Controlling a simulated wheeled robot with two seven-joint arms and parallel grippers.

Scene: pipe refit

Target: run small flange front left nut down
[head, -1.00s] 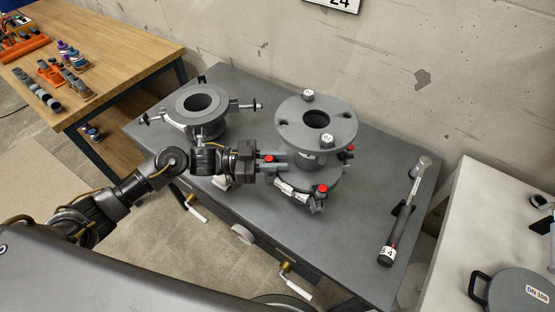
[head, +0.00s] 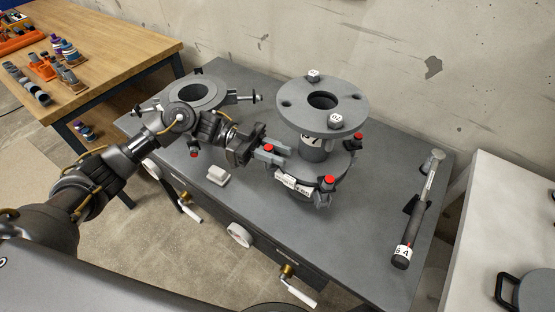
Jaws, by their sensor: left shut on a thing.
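A grey pipe piece with a wide round upper flange (head: 350,99) stands on the bench. Two pale-topped nuts sit on this flange, one at the back (head: 313,75) and one at the front (head: 335,120). Below it is a lower flange with a white label (head: 294,185) and red-topped nuts, one at the front (head: 328,182) and one at the right (head: 358,138). My left gripper (head: 275,151) reaches in from the left at the lower flange's left side. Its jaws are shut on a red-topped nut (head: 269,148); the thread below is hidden. My right gripper is out of view.
A second grey flange (head: 207,91) with side clamps stands at the bench's back left. A black-handled tool (head: 410,220) lies at the right. A small pale block (head: 218,175) lies near the front edge. A wooden table (head: 100,55) holds tools and parts.

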